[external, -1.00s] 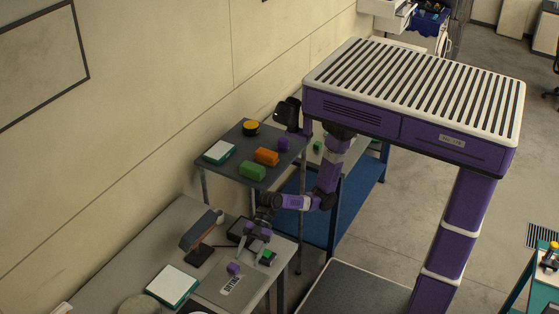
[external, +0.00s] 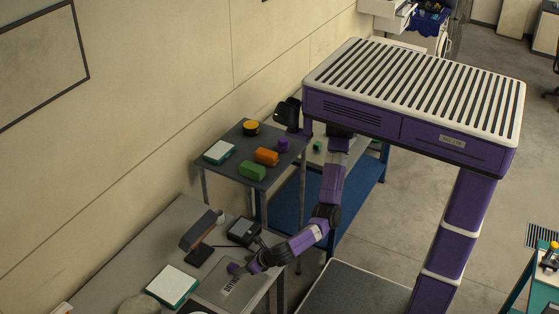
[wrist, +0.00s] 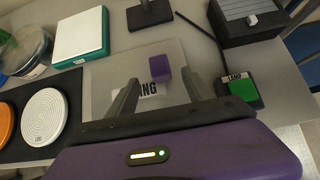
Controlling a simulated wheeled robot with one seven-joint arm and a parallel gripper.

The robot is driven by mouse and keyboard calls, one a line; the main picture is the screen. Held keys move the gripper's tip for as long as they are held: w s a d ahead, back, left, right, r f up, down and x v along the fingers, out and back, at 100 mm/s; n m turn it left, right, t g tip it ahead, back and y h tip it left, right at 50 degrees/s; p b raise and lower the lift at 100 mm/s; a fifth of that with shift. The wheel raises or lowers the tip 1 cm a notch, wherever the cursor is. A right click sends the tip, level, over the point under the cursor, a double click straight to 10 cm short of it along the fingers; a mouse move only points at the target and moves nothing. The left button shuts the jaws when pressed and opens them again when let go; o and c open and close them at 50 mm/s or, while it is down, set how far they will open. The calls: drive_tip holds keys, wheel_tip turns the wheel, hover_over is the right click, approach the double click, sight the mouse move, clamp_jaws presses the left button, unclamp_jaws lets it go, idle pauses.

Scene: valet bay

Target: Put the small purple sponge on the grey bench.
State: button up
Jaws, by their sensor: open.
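A small purple sponge (wrist: 160,67) lies on a grey mat (wrist: 105,72) with partly hidden lettering, on the light grey bench top (external: 120,285). My gripper (wrist: 158,84) is open and empty. Another purple block (external: 283,145) sits on the dark grey upper table (external: 222,177).
A white-and-teal pad (wrist: 80,35), white disc (wrist: 44,116) and orange disc (wrist: 6,122) are left. A lamp base (wrist: 149,14) stands behind the mat.

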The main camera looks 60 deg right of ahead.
sight(232, 271)
drive_tip(key=shift+p+x, duration=0.6)
drive_tip(key=shift+x, duration=3.4)
drive_tip(key=shift+w+r, duration=0.15)
drive_tip(key=shift+r, duration=0.05)
drive_tip(key=shift+c, duration=0.4)
clamp_jaws()
drive_tip(key=shift+r, duration=0.1)
